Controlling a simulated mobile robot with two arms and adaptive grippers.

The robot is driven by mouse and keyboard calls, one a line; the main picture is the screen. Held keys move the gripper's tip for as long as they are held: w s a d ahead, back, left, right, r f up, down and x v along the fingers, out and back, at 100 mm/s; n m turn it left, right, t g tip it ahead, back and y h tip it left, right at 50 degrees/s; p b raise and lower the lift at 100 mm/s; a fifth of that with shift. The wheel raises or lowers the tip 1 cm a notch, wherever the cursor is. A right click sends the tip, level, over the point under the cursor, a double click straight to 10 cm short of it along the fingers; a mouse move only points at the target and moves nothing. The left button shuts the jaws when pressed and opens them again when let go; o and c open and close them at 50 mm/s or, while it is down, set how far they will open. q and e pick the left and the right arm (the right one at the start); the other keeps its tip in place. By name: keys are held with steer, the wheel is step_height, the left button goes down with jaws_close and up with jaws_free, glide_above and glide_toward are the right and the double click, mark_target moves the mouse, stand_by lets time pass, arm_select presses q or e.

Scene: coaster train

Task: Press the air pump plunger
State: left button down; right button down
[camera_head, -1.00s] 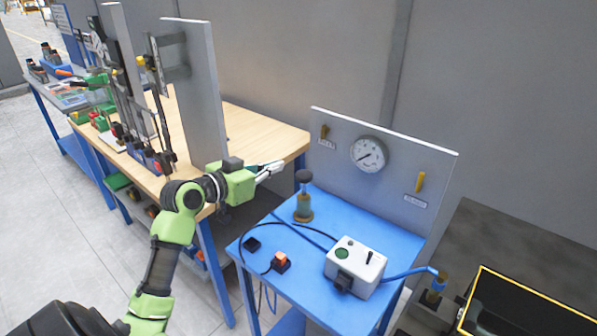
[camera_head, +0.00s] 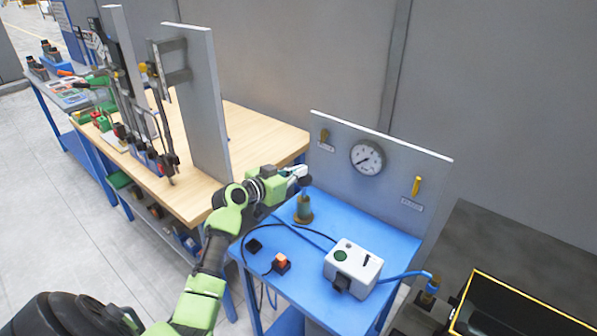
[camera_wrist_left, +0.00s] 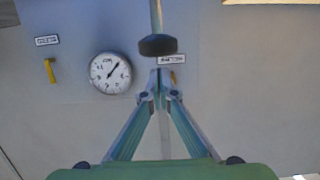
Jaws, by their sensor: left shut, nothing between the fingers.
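The air pump (camera_head: 304,209) is a brass-coloured cylinder standing upright on the blue table. In the head view, my left gripper's fingers cover the top of its plunger. The left wrist view shows the plunger's dark round knob (camera_wrist_left: 158,45) on a thin rod, just beyond the fingertips. My left gripper (camera_head: 302,173) is shut and empty, right at the knob in the head view. Its closed fingertips (camera_wrist_left: 160,78) also show in the wrist view; I cannot tell whether they touch the knob. My right gripper is not in view.
A grey panel (camera_head: 392,205) with a round gauge (camera_head: 368,158) and yellow handles stands behind the pump. A white control box (camera_head: 353,265), an orange switch (camera_head: 282,261) and cables lie on the blue table. A wooden workbench (camera_head: 250,135) stands at left.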

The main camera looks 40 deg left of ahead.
arm_select(q)
steer(key=shift+f, duration=0.65)
steer(key=shift+f, duration=0.1)
